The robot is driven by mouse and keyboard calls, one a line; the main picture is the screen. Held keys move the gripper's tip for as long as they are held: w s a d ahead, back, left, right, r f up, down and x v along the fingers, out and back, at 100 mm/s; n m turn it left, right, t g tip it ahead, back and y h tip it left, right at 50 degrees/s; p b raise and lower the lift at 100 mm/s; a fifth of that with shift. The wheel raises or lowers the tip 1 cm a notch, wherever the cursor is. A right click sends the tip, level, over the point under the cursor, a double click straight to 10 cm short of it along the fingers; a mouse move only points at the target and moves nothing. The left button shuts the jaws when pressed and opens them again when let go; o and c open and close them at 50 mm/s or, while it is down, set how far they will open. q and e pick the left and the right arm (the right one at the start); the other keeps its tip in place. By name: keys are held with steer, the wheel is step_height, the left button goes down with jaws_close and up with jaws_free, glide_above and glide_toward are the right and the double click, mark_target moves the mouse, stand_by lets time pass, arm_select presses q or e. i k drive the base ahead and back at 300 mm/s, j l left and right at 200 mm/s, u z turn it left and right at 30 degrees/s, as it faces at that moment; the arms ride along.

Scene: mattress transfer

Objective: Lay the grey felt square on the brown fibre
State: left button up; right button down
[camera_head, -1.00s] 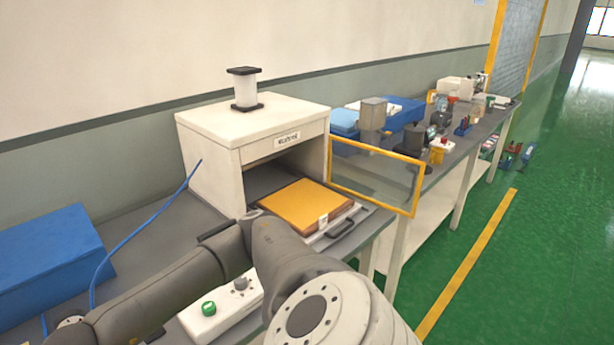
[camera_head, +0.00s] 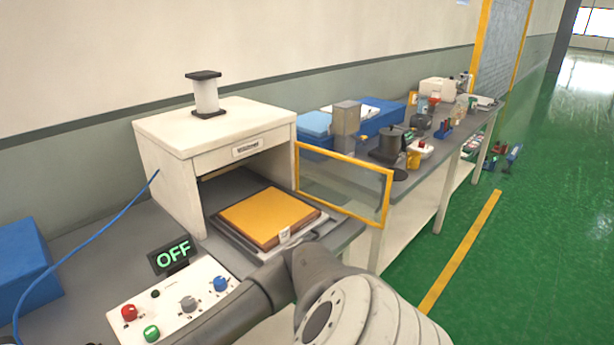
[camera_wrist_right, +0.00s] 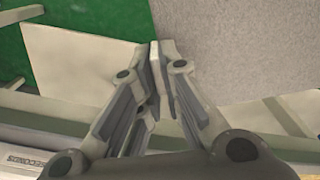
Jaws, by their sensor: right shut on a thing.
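A speckled grey sheet (camera_wrist_right: 240,45), which looks like the grey felt square, fills the upper right of the right wrist view. My right gripper (camera_wrist_right: 160,65) has its fingers close together at the sheet's left edge and is shut on it. The fingers hide the gripped edge. In the head view, a square slab (camera_head: 268,213) with an orange-yellow top and brown sides, which seems to be the brown fibre, lies on a dark tray in front of the white press. No grey sheet lies on it. My left gripper is not in view.
The white box-like press (camera_head: 165,165) stands open behind the slab. A yellow-framed clear guard (camera_head: 340,187) stands right of it. A control panel (camera_head: 175,302) and an OFF display (camera_head: 172,254) are at the front left. A blue box (camera_head: 25,265) is at far left.

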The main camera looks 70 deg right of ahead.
mark_target(269, 212)
steer(key=k+l+z, duration=0.15)
steer(key=l, duration=0.2)
steer(key=k+l+z, duration=0.15)
steer(key=l, duration=0.15)
steer(key=k+l+z, duration=0.15)
steer(key=l, duration=0.25)
steer(key=k+l+z, duration=0.15)
steer(key=l, duration=0.2)
steer(key=l+z, duration=0.15)
steer(key=l, duration=0.2)
